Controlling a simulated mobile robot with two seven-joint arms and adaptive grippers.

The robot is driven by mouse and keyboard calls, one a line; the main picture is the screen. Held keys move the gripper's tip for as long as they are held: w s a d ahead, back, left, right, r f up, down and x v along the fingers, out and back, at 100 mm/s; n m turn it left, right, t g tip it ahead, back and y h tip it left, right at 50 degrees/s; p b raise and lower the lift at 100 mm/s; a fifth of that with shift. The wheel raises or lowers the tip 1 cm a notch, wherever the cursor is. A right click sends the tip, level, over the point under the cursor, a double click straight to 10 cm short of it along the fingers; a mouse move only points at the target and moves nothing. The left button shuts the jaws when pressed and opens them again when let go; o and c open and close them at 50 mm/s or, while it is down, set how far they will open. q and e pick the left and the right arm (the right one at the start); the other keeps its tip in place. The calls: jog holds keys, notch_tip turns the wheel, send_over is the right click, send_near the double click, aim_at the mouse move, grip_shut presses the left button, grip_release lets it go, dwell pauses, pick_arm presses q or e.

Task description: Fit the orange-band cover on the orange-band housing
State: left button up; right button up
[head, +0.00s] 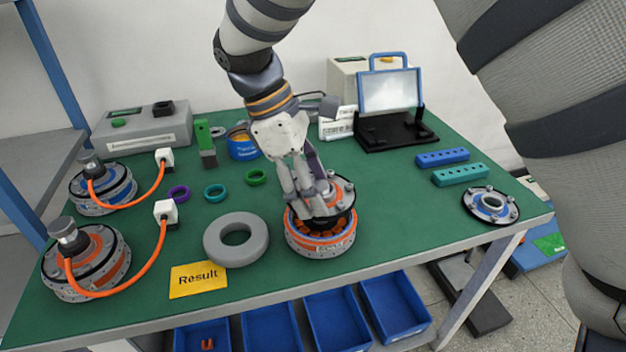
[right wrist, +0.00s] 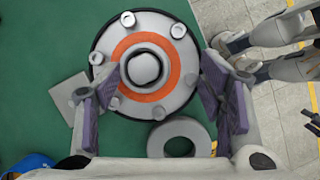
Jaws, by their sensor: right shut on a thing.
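The orange-band housing (head: 321,245) sits on the green table near its front edge, with orange coils showing inside its open top. The orange-band cover (head: 343,192) is held directly above the housing, partly hidden by my fingers. In the right wrist view the cover (right wrist: 171,52) shows its black rim, orange ring, bolts and central hub. My right gripper (head: 314,203) is shut on the cover, with its purple-padded fingers on either side, also seen in the right wrist view (right wrist: 152,98). I cannot tell whether the cover touches the housing. My left gripper is out of view.
A grey ring (head: 214,250) and a yellow Result card (head: 198,280) lie left of the housing. Two motors with orange cables, including a blue-band one (head: 104,190), stand at the left. A blue-band cover (head: 491,204) lies at the right. Teal (head: 460,175) and blue blocks lie behind it.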

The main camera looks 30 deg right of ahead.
jog(key=shift+f, duration=1)
jog(key=shift+f, duration=0.95)
jog(key=shift+f, duration=0.15)
dwell(0.3)
jog(key=o, duration=1.4)
